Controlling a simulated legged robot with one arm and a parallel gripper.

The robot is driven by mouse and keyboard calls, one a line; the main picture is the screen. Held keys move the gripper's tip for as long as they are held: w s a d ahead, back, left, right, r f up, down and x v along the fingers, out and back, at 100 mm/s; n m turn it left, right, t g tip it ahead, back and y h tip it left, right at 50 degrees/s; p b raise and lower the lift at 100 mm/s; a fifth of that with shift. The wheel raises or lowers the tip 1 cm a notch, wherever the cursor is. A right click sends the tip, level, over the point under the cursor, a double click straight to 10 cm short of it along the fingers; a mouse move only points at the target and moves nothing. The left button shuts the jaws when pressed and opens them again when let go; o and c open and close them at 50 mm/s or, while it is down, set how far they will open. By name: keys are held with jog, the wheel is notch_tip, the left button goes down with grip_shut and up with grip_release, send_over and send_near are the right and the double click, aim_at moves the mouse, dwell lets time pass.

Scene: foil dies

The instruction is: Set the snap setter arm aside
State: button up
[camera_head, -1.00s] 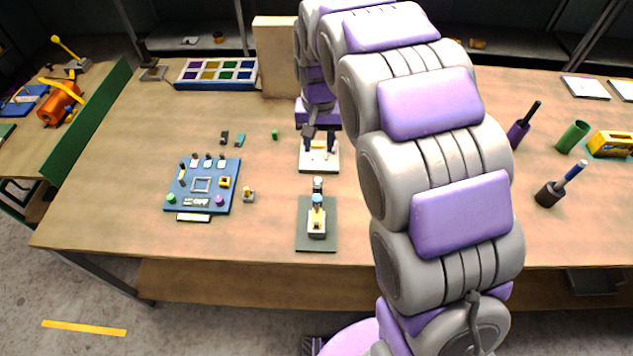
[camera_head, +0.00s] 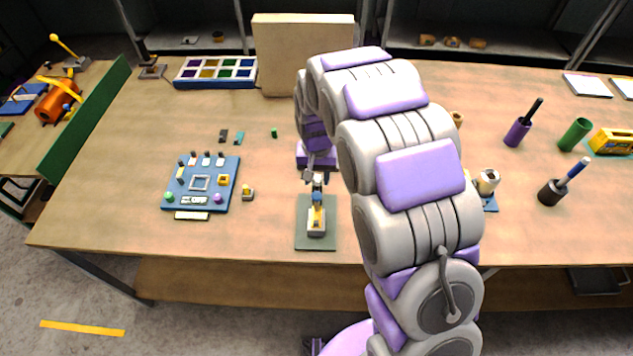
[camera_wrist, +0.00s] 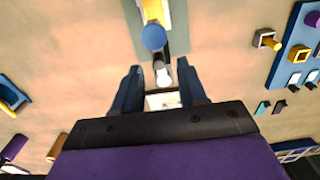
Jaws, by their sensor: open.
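The snap setter (camera_head: 316,224) stands on a dark green mat (camera_head: 316,243) near the table's front edge. Its cream and yellow arm carries a blue knob (camera_wrist: 152,38), and a grey-white piece (camera_wrist: 163,75) shows just beyond the knob in the wrist view. My gripper (camera_head: 315,180) is over the back end of the setter. In the wrist view my gripper (camera_wrist: 160,80) is open, its two dark fingers spread either side of the grey-white piece. I cannot tell whether they touch it.
A blue board (camera_head: 228,168) with small parts lies to the left, with a small yellow-topped block (camera_head: 248,194) beside it. A sorting tray (camera_head: 214,84) and an upright tan panel (camera_head: 275,55) are at the back. Cups (camera_head: 517,132) stand at the right.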

aim_at(317, 190)
jog(key=shift+f, duration=1.35)
grip_shut()
